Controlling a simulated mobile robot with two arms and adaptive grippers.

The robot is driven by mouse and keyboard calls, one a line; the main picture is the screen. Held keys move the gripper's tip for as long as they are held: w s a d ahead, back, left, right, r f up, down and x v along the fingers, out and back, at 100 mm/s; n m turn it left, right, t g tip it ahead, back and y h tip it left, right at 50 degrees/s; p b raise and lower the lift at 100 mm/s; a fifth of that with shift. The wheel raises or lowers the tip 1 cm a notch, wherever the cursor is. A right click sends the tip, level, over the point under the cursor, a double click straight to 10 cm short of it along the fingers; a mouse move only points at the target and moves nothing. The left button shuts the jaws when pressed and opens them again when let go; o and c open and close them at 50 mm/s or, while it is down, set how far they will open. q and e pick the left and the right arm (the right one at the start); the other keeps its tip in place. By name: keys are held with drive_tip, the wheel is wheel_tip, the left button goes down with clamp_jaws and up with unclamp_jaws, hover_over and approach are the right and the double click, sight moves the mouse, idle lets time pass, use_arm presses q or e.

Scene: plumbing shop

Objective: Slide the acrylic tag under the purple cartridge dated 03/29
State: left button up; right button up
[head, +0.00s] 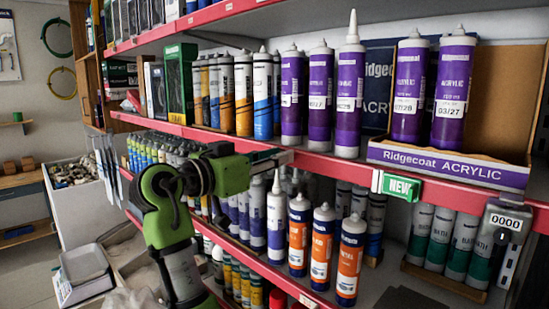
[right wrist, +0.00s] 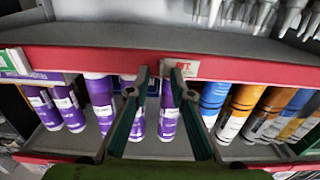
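Three purple cartridges stand on the middle shelf: a left one (head: 291,100), a middle one (head: 320,100) and a tall-nozzled one (head: 350,95). Their small date labels are hard to read; I cannot tell which says 03/29. Two more purple cartridges stand in the Ridgecoat ACRYLIC box, the right one (head: 452,85) reading 03/27. My right gripper (head: 280,158) is at the red shelf edge, below and left of the left cartridge. In the right wrist view its fingers (right wrist: 160,74) are apart, beside a white tag (right wrist: 188,68) with red letters, partly covered by a finger. My left gripper is out of view.
A green NEW tag (head: 398,187) hangs on the red rail (head: 335,167) to the right. Yellow and blue cartridges (head: 244,95) stand left of the purple ones. Orange cartridges (head: 322,245) fill part of the shelf below. A device reading 0000 (head: 508,222) is far right.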

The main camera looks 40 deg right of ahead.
drive_tip(key=a, duration=1.2)
drive_tip(key=shift+s, duration=0.35)
drive_tip(key=shift+f, duration=0.1)
